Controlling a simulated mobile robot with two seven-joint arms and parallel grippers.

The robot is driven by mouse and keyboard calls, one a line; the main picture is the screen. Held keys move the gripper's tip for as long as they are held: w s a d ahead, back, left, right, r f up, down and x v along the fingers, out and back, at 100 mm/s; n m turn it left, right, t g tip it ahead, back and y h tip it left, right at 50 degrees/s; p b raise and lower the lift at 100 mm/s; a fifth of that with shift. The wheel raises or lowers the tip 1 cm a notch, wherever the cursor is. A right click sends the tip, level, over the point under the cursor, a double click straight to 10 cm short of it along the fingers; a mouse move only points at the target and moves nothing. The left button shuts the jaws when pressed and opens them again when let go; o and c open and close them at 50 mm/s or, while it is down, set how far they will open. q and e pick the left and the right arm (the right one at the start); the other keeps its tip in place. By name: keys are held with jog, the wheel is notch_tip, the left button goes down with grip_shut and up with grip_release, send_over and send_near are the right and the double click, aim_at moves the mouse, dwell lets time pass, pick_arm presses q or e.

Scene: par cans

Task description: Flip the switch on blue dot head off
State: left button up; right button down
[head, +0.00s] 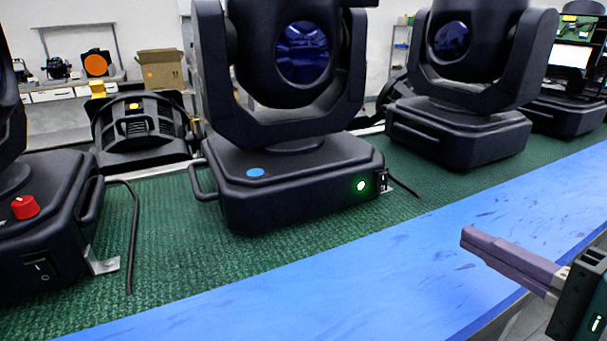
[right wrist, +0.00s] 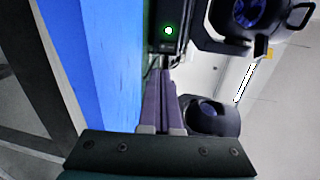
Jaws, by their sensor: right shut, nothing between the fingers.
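The blue dot head is a black moving-head light (head: 290,185) at the middle of the green mat, with a blue dot (head: 256,172) on its base. A green light (head: 361,186) glows on its front face, and a small switch (head: 382,181) sits beside it near the right corner. In the right wrist view the green light (right wrist: 168,30) shows at the top, with part of the base around it; the switch is not clear there. My right gripper (head: 466,237) is shut and empty, apart from the head, to the right and nearer. Its fingers (right wrist: 158,88) point toward the base. My left gripper is not in view.
Another black head with a red knob (head: 25,207) stands at the left, with a cable (head: 135,240) beside it. A further head (head: 460,130) stands at the right on the green mat (head: 310,250). The blue table edge (head: 300,300) in front is clear.

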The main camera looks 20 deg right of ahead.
aim_at(393, 221)
jog(key=shift+s, duration=0.1)
jog(key=shift+w, duration=0.3)
jog(key=w, duration=0.4)
jog(key=w+f+b, duration=0.1)
jog(key=w, duration=0.3)
jog(key=w+a, duration=0.1)
jog(key=w, duration=0.3)
jog(key=shift+f, duration=0.4)
jog(key=shift+w+b, duration=0.3)
jog(key=shift+w, duration=0.4)
jog(key=shift+f, duration=0.1)
